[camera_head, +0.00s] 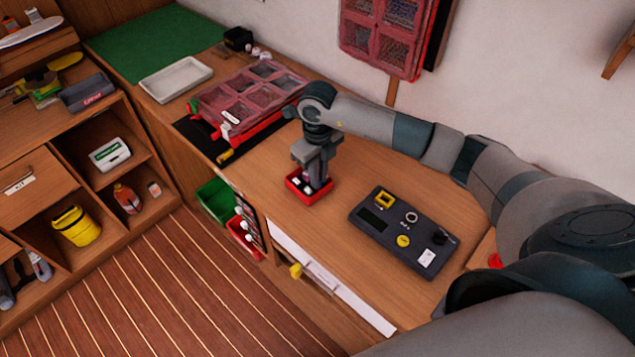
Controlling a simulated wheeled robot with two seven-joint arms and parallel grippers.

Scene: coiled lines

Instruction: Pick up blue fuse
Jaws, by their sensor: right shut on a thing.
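My right gripper (314,175) points down into a small red tray (322,194) on the wooden workbench. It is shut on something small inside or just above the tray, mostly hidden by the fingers. The blue fuse cannot be made out clearly; small pale and dark items show in the tray around the fingertips. My left gripper is not in view.
A dark device (386,243) with a yellow square and a yellow knob lies right of the tray. A red compartment case (206,102) and a white tray (177,82) stand further left. A white-fronted drawer (330,280) is below the bench edge.

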